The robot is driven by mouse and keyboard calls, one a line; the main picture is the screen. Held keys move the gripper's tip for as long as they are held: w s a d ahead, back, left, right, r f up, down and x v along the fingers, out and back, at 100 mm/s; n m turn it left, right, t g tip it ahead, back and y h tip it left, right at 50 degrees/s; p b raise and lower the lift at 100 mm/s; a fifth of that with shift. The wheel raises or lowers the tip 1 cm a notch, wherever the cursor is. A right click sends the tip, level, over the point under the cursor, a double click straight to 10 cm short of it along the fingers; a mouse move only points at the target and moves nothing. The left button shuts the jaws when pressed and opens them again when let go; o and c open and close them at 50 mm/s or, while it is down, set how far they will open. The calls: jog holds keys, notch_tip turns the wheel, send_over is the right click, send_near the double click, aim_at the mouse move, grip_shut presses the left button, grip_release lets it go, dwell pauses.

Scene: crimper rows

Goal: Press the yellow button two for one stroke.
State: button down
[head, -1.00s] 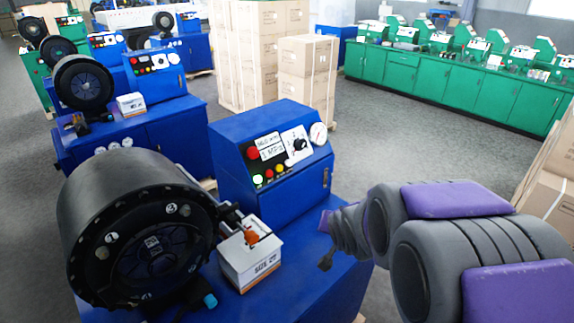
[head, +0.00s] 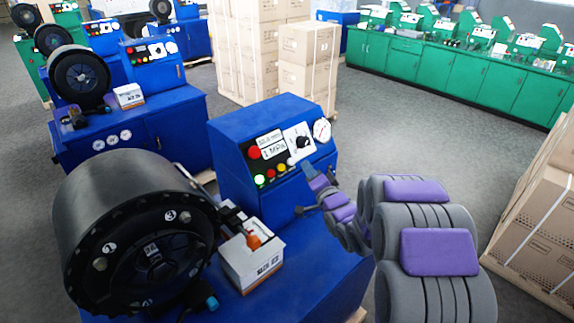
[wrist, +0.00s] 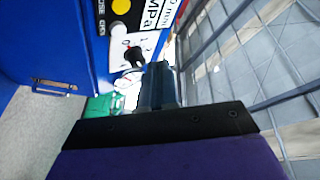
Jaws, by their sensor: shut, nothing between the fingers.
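The yellow button (head: 282,169) is on the sloped front panel of the near blue machine, in a low row with a green and a red button to its left. A yellow round button (wrist: 121,6) also shows at the top edge of the wrist view. My gripper (head: 308,168) is shut and empty, in front of the panel's lower right part, to the right of the yellow button and apart from it. In the wrist view, my gripper (wrist: 158,70) points up beside a black rotary knob (wrist: 135,55).
The near blue machine (head: 240,130) has a red button (head: 254,152) and a dial gauge (head: 322,130). A black crimper head (head: 140,240) and a white box (head: 252,262) stand to the left.

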aim_at(281, 167)
jog(key=shift+w+a+r+t+y, duration=0.15)
jog(key=shift+a+r+t+y, duration=0.1)
jog(key=shift+t+y, duration=0.15)
jog(key=w+a+f+b, duration=0.1)
jog(key=w+a+f, duration=0.4)
jog(key=shift+b, duration=0.4)
dwell(0.4)
jog(key=shift+w+a+f+p, duration=0.4)
jog(key=shift+w+a+f, duration=0.05)
jog(key=shift+w+a, duration=0.1)
dwell(2.8)
jog(key=shift+d+r, duration=0.1)
jog(key=shift+s+d+r+p, duration=0.3)
jog(key=shift+s+d+r, duration=0.15)
jog(key=shift+s+r, duration=0.05)
